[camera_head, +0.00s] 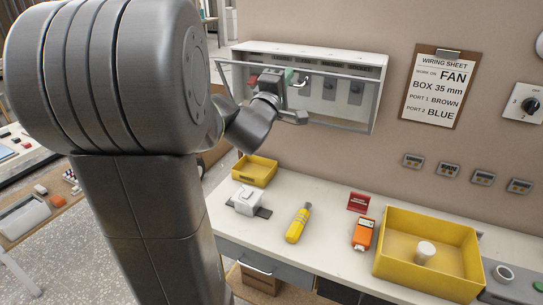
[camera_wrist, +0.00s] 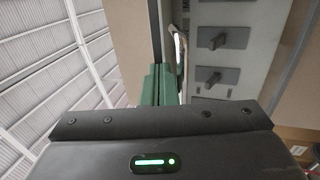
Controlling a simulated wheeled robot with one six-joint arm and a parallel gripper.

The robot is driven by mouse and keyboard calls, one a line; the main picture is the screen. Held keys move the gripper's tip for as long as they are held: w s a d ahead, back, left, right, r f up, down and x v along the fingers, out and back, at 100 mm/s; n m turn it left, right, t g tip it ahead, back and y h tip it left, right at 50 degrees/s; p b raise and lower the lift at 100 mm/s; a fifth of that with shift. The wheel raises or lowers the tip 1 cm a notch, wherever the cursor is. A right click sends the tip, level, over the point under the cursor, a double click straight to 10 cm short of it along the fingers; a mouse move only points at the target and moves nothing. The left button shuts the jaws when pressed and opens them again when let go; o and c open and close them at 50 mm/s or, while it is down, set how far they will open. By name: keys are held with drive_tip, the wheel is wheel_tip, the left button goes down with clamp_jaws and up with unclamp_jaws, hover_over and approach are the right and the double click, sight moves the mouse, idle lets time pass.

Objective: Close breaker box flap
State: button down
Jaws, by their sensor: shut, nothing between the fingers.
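The breaker box (camera_head: 262,47) is a pale box on the wall in the head view, with dark switches inside. Its flap (camera_head: 345,75) is a thin pale frame standing out from the box front, so it is at least partly open. My gripper (camera_head: 290,76) is shut and empty in front of the box, its green fingers close to a pale curved handle (camera_head: 303,81). In the wrist view the green fingers (camera_wrist: 160,80) are beside a curved pale bar (camera_wrist: 179,45), with switches (camera_wrist: 215,40) to the right. I cannot tell whether they touch it.
Below is a white counter (camera_head: 328,225) with a small yellow bin (camera_head: 255,171), a yellow tool (camera_head: 298,224), an orange meter (camera_head: 363,234) and a large yellow tray (camera_head: 400,262). A clipboard (camera_head: 434,88) and a dial (camera_head: 525,103) are on the wall at right.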

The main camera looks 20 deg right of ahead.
drive_tip(key=shift+w+d+r, duration=0.15)
drive_tip(key=shift+d+r, duration=0.05)
drive_tip(key=shift+d, duration=0.05)
idle(0.6)
drive_tip(key=shift+f, duration=0.15)
